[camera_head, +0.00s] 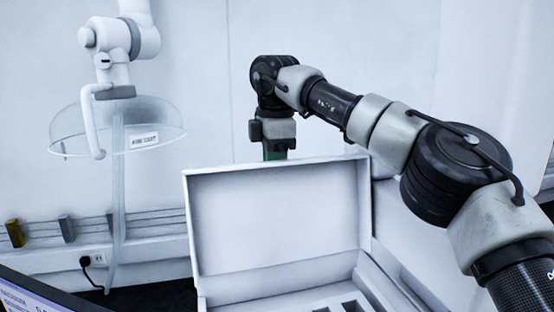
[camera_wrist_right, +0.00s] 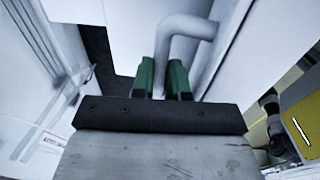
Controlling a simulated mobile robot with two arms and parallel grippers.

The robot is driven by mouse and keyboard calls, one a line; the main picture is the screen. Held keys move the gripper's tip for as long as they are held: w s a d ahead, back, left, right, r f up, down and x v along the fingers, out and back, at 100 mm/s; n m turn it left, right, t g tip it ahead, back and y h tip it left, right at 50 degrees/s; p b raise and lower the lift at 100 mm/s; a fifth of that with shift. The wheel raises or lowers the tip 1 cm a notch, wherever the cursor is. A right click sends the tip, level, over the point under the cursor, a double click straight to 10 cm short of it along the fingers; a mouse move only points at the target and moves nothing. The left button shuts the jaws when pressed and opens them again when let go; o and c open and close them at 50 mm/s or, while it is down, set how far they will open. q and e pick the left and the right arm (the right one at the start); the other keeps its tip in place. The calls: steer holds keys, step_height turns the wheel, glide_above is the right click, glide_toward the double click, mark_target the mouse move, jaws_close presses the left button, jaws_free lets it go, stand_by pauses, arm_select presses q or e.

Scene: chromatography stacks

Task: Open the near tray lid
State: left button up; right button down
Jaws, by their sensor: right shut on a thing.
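The tray lid (camera_head: 280,220) stands raised, roughly upright, at the back of the white tray (camera_head: 365,265), with its inner face toward me. Part of the tray's inside, with slots, shows at the bottom of the head view. My right gripper (camera_head: 276,151) is at the lid's top edge, its green fingers partly hidden behind it. In the right wrist view, the green fingers (camera_wrist_right: 161,78) are closed around the lower end of a bent grey handle (camera_wrist_right: 184,27); the grip itself is partly hidden by the gripper body. My left gripper is in neither view.
A white jointed arm (camera_head: 120,40) with a clear dome (camera_head: 75,130) hangs at the left. A screen (camera_head: 35,298) is at the lower left corner. A power socket (camera_head: 98,258) is on the wall. A yellow-and-grey thing (camera_wrist_right: 302,110) is at the right of the wrist view.

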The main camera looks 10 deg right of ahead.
steer(key=c, duration=1.5)
jaws_free()
steer(key=shift+w+f, duration=0.15)
steer(key=shift+f, duration=0.35)
steer(key=shift+o, duration=1)
steer(key=shift+w+a+f, duration=0.1)
steer(key=shift+w, duration=0.25)
steer(key=shift+o, duration=0.9)
steer(key=shift+w+f, duration=0.15)
steer(key=shift+w, duration=0.25)
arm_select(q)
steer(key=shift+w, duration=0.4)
arm_select(e)
steer(key=shift+s+r, duration=0.1)
steer(key=shift+r, duration=0.15)
